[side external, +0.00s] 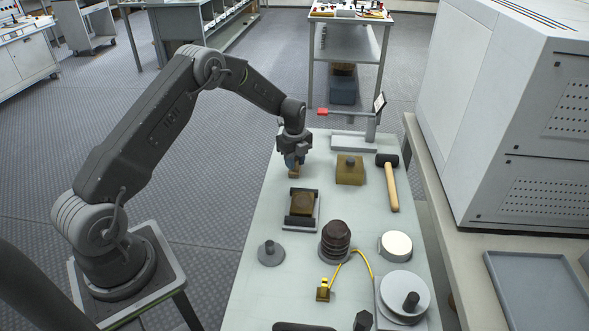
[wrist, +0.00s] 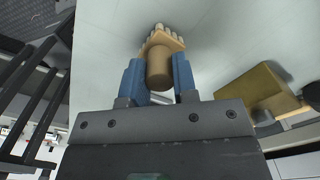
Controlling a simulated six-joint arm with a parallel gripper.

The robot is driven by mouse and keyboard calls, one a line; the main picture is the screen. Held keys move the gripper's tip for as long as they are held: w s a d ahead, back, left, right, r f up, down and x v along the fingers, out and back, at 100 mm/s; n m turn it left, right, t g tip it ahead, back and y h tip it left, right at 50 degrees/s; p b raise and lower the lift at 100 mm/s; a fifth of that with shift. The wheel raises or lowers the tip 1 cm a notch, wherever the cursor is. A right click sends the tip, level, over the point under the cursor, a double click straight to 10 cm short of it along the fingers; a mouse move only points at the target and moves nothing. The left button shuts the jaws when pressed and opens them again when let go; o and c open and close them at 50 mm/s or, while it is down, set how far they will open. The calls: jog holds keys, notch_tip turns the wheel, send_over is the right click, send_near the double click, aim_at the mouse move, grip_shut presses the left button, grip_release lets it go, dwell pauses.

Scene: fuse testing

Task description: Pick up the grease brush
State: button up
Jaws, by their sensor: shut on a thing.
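The grease brush (wrist: 160,62) is a small wooden brush with a round tan handle and pale bristle tufts. It sits between the two blue fingers of my gripper (wrist: 158,75) in the wrist view, handle toward the camera and bristles facing away. In the side external view, my gripper (side external: 291,160) is at the far left part of the table, with the brown brush (side external: 294,172) at its fingertips. The gripper is shut on the brush. Whether the bristles touch the tabletop cannot be told.
A brass block with a knob (side external: 349,170) stands to the right, with a mallet (side external: 391,183) beyond it. A stand with a red-tipped arm (side external: 352,138) is behind. A dark holder with a brown block (side external: 302,205) is in front. The light table (side external: 262,222) has bare patches between items.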

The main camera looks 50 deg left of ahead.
jog(key=c, duration=0.3)
jog(key=shift+r, duration=0.1)
jog(key=shift+c, duration=0.2)
jog(key=shift+r, duration=0.65)
notch_tip(320, 180, up, 3)
jog(key=shift+a+r, duration=0.1)
jog(key=s+a+r, duration=0.6)
jog(key=s+a, duration=0.2)
jog(key=shift+s+r, duration=0.15)
jog(key=shift+s, duration=0.05)
jog(key=shift+o, duration=1.4)
jog(key=shift+c, duration=1)
